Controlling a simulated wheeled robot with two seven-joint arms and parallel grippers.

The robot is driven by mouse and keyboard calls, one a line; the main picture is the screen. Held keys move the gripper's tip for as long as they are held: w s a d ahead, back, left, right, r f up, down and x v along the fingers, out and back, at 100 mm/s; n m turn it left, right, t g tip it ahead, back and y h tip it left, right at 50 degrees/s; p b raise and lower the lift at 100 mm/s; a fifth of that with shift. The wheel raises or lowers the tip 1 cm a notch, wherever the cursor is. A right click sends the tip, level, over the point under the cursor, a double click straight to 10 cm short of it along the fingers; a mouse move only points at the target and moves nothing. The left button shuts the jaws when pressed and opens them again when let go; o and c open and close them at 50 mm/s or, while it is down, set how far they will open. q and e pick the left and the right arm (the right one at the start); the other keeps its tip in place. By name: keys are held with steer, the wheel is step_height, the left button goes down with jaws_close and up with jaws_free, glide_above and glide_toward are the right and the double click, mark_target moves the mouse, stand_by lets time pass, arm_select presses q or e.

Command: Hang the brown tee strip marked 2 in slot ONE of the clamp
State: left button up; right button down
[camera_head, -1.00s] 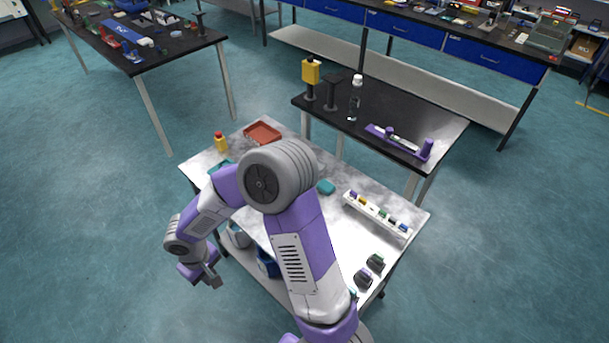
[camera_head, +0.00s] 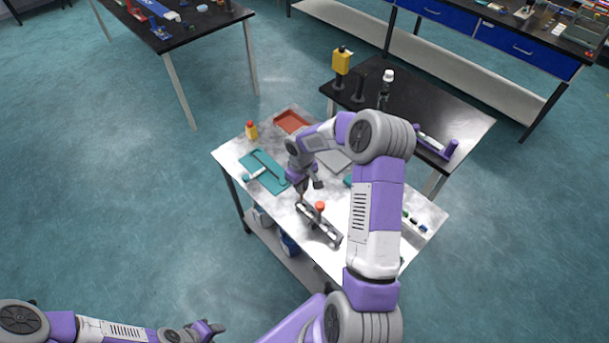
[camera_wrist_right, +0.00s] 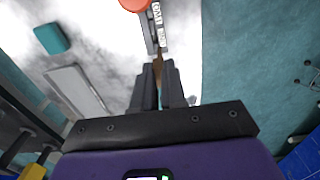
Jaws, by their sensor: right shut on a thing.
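The clamp (camera_head: 325,227) is a grey bar with a red knob (camera_head: 320,206) on the white table; its knob (camera_wrist_right: 133,4) and white labels (camera_wrist_right: 157,14) show at the top of the right wrist view. My right gripper (camera_head: 303,194) is low beside the clamp's upper left end. In the right wrist view the gripper (camera_wrist_right: 159,78) is shut on a thin brown strip (camera_wrist_right: 158,62), which points toward the labelled end. Its number is not readable, and I cannot tell whether it touches the clamp. My left gripper (camera_head: 211,329) is far from the table; its fingers are too small to judge.
On the white table (camera_head: 237,152) are a teal mat (camera_head: 253,162), a red tray (camera_head: 291,121), a yellow bottle (camera_head: 251,131) and a grey plate (camera_head: 334,160). A white rack (camera_head: 424,232) is partly behind my right arm. A black table (camera_head: 435,100) adjoins behind.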

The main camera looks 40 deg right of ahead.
steer(key=shift+d, duration=0.45)
step_height(320, 180, down, 4)
steer(key=b, duration=0.3)
steer(key=shift+s+b, duration=0.1)
steer(key=shift+b, duration=0.25)
stand_by(0.9)
steer(key=shift+b, duration=0.3)
